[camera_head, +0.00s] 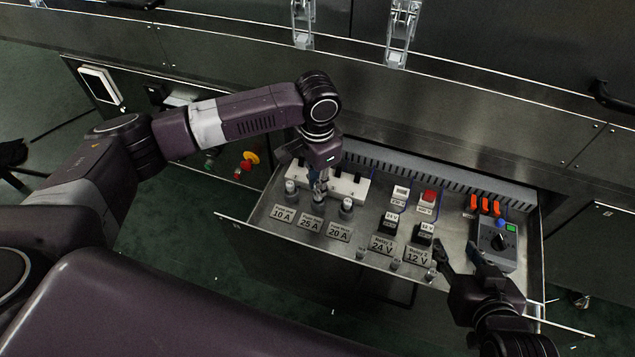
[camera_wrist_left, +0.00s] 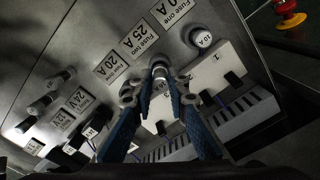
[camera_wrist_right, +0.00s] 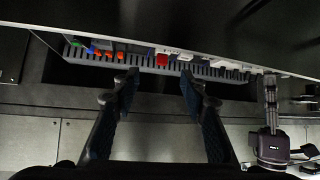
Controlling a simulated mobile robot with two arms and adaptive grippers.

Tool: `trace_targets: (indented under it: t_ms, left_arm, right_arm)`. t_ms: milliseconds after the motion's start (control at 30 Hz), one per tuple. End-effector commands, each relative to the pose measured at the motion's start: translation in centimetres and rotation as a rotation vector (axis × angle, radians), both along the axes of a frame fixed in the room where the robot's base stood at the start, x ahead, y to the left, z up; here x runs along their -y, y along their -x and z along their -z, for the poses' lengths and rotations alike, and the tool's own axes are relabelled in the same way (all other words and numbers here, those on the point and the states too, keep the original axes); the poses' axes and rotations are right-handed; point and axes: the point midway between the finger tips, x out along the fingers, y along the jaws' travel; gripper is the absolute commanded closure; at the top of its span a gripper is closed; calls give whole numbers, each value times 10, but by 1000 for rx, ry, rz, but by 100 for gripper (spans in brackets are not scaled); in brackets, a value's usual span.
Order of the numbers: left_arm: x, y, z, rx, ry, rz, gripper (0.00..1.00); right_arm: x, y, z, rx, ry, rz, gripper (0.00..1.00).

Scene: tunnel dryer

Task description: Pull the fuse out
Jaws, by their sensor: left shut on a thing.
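Three fuses stand in a row in the open drawer panel (camera_head: 375,222), in front of a white block. The 10 A fuse (camera_head: 291,187) is at the left and the 20 A fuse (camera_head: 346,207) at the right. My left gripper (camera_head: 318,188) is over the middle, 25 A fuse and shut on it. The left wrist view shows its fingertips (camera_wrist_left: 160,78) either side of the fuse's round cap (camera_wrist_left: 160,66). The fingers hide part of the fuse; I cannot tell whether it sits fully in its socket. My right gripper (camera_head: 458,250) is open and empty over the drawer's front right.
A grey box with a black knob (camera_head: 499,242) is near the right gripper. A slotted grey duct (camera_head: 420,174) runs along the drawer's back. A red-yellow knob (camera_head: 247,160) is at left.

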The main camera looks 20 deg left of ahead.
Motion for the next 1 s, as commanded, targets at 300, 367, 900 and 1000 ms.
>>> trace_targets:
  t_ms: [300, 367, 900, 1000]
  left_arm:
    - [0, 0, -2, 0, 0, 0, 100]
    - [0, 0, -2, 0, 0, 0, 100]
    - [0, 0, -5, 0, 0, 0, 100]
    - [0, 0, -6, 0, 0, 0, 100]
  right_arm:
    - [4, 9, 8, -53, 12, 3, 60]
    - [4, 11, 10, -65, 15, 4, 60]
    - [10, 32, 27, -164, 35, 10, 60]
    - [11, 34, 28, -175, 37, 12, 60]
